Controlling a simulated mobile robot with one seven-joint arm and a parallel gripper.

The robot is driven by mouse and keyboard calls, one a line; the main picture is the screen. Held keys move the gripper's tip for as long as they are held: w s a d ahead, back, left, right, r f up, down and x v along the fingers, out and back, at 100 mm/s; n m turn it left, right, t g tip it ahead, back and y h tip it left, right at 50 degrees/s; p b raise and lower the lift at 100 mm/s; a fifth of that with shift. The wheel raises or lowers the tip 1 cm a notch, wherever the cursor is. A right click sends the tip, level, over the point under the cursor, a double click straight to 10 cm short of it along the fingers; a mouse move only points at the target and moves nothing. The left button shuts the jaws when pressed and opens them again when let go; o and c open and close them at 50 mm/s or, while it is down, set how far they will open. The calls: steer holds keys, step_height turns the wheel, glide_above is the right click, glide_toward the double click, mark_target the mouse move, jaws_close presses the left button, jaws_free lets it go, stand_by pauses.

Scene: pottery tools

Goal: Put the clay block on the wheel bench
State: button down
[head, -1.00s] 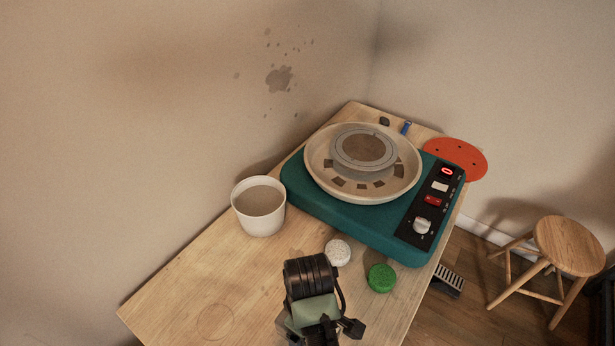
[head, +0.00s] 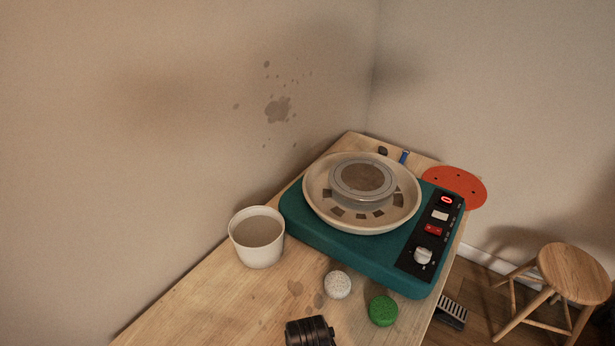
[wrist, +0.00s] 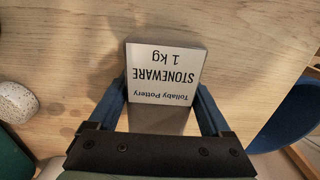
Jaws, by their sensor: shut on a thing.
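The clay block (wrist: 165,75) shows in the wrist view as a grey block with a white label reading "Tollaby Pottery STONEWARE 1 kg", upside down in the picture. My gripper (wrist: 160,100) is shut on it, with a blue finger on either side. Pale wood lies beneath the block with a shadow to its left; I cannot tell whether they touch. In the head view the wheel bench (head: 205,305) is a wooden top in the corner, carrying the teal pottery wheel (head: 340,240). The block and fingers are not in the head view; only a dark part of my arm shows at its bottom edge.
A white cup (head: 257,250) stands left of the wheel. A speckled white ball (head: 337,285) and a green round thing (head: 382,311) lie in front of it. A red disc (head: 453,187) is at the back right. A stool (head: 572,274) stands on the floor. The bench's front left looks clear.

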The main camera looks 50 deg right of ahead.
jaws_free()
steer(key=shift+f, duration=0.1)
step_height(320, 180, up, 12)
steer(key=shift+r+p, duration=0.15)
steer(key=shift+p, duration=0.6)
